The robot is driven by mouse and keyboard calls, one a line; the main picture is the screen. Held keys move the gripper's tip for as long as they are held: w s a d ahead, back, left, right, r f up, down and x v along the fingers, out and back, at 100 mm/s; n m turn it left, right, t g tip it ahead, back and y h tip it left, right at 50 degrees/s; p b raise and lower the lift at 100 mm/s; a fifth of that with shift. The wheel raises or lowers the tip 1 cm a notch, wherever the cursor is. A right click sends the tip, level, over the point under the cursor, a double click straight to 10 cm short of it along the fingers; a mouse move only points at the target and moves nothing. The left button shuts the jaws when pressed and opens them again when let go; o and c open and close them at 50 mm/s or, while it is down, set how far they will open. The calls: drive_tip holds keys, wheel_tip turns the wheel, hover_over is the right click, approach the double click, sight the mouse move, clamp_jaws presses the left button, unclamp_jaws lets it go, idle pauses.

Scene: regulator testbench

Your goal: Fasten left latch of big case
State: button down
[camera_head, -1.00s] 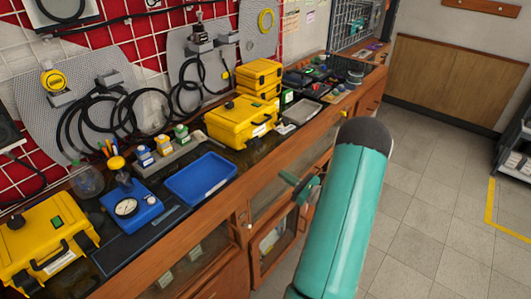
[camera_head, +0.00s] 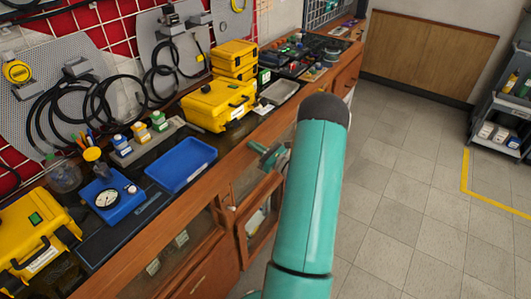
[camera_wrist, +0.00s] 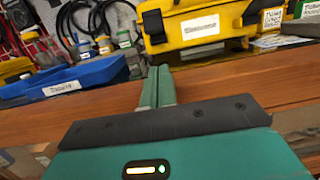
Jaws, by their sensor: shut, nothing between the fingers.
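A large yellow case (camera_head: 210,106) with a black front handle stands closed-looking on the bench, left of the small yellow cases. In the wrist view the front of a yellow case (camera_wrist: 190,48) with a white label fills the top, and a black latch-like part (camera_wrist: 153,26) shows at its left. I cannot tell whether that latch is fastened. In the wrist view my green fingers (camera_wrist: 157,85) are closed and empty, below the case front.
A blue tray (camera_head: 181,165) lies left of the case; it also shows in the wrist view (camera_wrist: 62,80). Another yellow case (camera_head: 38,235) stands at the near left. An open cabinet door (camera_head: 258,220) juts out below the bench.

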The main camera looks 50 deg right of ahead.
drive_tip(key=w+r, duration=0.3)
drive_tip(key=w, duration=0.1)
drive_tip(key=shift+w+a+r, duration=0.1)
drive_tip(key=shift+w+r, duration=0.05)
drive_tip(key=shift+r, duration=0.2)
